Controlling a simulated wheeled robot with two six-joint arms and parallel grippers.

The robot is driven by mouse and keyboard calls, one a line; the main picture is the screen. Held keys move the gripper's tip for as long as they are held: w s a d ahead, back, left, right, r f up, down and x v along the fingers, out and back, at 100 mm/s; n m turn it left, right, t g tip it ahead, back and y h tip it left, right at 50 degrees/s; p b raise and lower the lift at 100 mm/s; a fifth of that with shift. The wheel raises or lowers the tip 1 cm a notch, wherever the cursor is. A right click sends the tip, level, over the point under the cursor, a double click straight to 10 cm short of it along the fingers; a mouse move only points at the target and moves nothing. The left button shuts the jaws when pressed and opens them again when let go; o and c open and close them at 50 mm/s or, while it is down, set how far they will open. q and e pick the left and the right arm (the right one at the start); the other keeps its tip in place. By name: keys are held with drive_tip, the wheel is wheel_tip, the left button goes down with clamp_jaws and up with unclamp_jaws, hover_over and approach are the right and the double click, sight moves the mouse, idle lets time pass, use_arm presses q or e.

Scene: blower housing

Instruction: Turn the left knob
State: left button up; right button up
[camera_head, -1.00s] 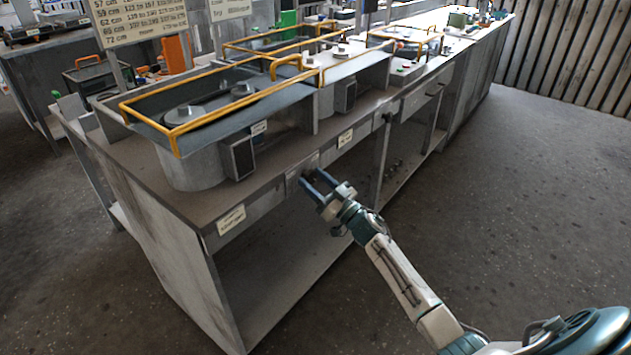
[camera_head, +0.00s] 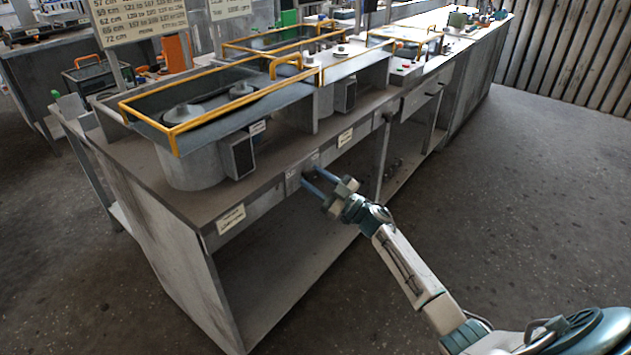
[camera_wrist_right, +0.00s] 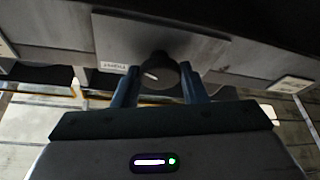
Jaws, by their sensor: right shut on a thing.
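The left knob is a round dark knob (camera_wrist_right: 158,74) with a white pointer mark, on a grey plate (camera_wrist_right: 190,45) on the bench front, in the right wrist view. In the head view the plate (camera_head: 292,181) shows on the bench's front edge, and the knob is mostly hidden by my gripper. My right gripper (camera_head: 312,180) reaches it with both fingers pointing at the panel. In the right wrist view the fingers of the right gripper (camera_wrist_right: 160,84) stand on either side of the knob, shut on it. The pointer mark lies slanted, toward the left. My left gripper is not in view.
The grey bench (camera_head: 150,215) carries drums with yellow rails (camera_head: 215,115) and a dark box (camera_head: 239,157). Paper labels (camera_head: 231,219) are on its front edge. The open shelf is below. The floor (camera_head: 520,200) to the right is clear.

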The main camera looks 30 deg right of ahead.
drive_tip(key=n+g, duration=0.1)
drive_tip(key=n, duration=0.1)
drive_tip(key=n+g+y, duration=0.1)
drive_tip(key=n, duration=0.2)
drive_tip(key=shift+d, duration=0.1)
drive_tip(key=n+g, duration=0.1)
drive_tip(key=n, duration=0.1)
drive_tip(key=n+y, duration=0.1)
drive_tip(key=n, duration=0.1)
drive_tip(key=shift+r+n+g, duration=0.15)
drive_tip(key=shift+n+g, duration=0.75)
drive_tip(key=shift+n, duration=0.6)
drive_tip(key=n, duration=0.2)
drive_tip(key=n+g+h, duration=0.1)
drive_tip(key=n, duration=0.2)
drive_tip(key=shift+r+g, duration=0.15)
drive_tip(key=shift+g, duration=0.15)
drive_tip(key=shift+n+p, duration=0.3)
drive_tip(key=shift+n, duration=0.3)
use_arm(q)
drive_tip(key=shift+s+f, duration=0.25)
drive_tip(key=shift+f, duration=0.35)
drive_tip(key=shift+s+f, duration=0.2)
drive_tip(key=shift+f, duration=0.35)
use_arm(e)
drive_tip(key=shift+n+g+h, duration=0.4)
drive_tip(key=shift+n, duration=0.4)
